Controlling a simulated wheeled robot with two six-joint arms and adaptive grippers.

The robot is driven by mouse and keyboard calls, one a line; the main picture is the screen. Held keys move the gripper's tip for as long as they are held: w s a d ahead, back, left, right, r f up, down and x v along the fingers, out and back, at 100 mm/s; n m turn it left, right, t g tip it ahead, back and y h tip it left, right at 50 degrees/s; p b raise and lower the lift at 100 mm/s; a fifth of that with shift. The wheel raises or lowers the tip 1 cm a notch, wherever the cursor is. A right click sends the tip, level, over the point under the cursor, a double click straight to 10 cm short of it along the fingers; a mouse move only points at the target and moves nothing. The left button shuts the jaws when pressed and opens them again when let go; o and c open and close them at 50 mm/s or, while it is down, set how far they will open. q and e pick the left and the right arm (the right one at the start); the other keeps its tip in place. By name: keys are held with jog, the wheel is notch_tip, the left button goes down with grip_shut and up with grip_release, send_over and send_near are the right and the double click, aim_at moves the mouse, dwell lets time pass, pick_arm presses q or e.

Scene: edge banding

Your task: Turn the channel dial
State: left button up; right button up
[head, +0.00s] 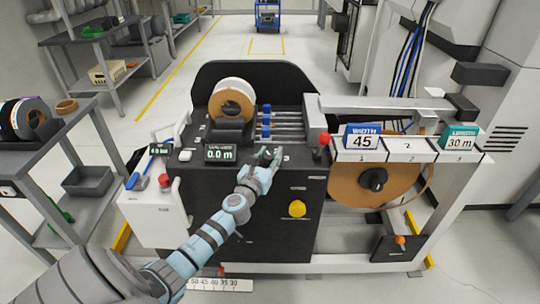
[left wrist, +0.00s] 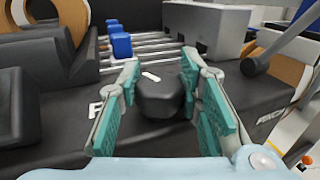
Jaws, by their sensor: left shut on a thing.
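The channel dial (left wrist: 158,95) is a black faceted knob with a white pointer mark on top, seen in the left wrist view. It stands on the black machine top (left wrist: 60,145), and its pointer slants toward the lower right in that view. My left gripper (head: 268,156) reaches the front edge of the machine top in the head view. Its teal finger pads stand on both sides of the dial, and it is shut on the dial. In the head view the fingers mostly hide the dial. My right gripper is in neither view.
A display (head: 220,155) reading 0.0 m stands left of the gripper. A red-knobbed lever (head: 323,141) stands to the right. Behind are blue-collared rods (head: 290,125) and a tape roll (head: 232,104).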

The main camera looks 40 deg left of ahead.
pick_arm(q)
jog(key=shift+y, duration=0.3)
jog(key=n+g+y, duration=0.1)
jog(key=n+y, duration=0.1)
jog(key=y, duration=0.1)
jog(key=shift+f+n+g+y, duration=0.1)
jog(key=shift+n+g+y, duration=0.8)
jog(key=shift+n+y, duration=0.15)
jog(key=n+g+y+b, duration=0.1)
jog(key=n+g+y, duration=0.1)
jog(key=shift+g+y, duration=0.3)
jog(key=shift+y, duration=0.05)
jog(key=shift+n+g+y+b, duration=0.9)
jog(key=shift+n+g+b, duration=0.2)
jog(key=shift+g, duration=0.2)
jog(key=shift+n, duration=0.25)
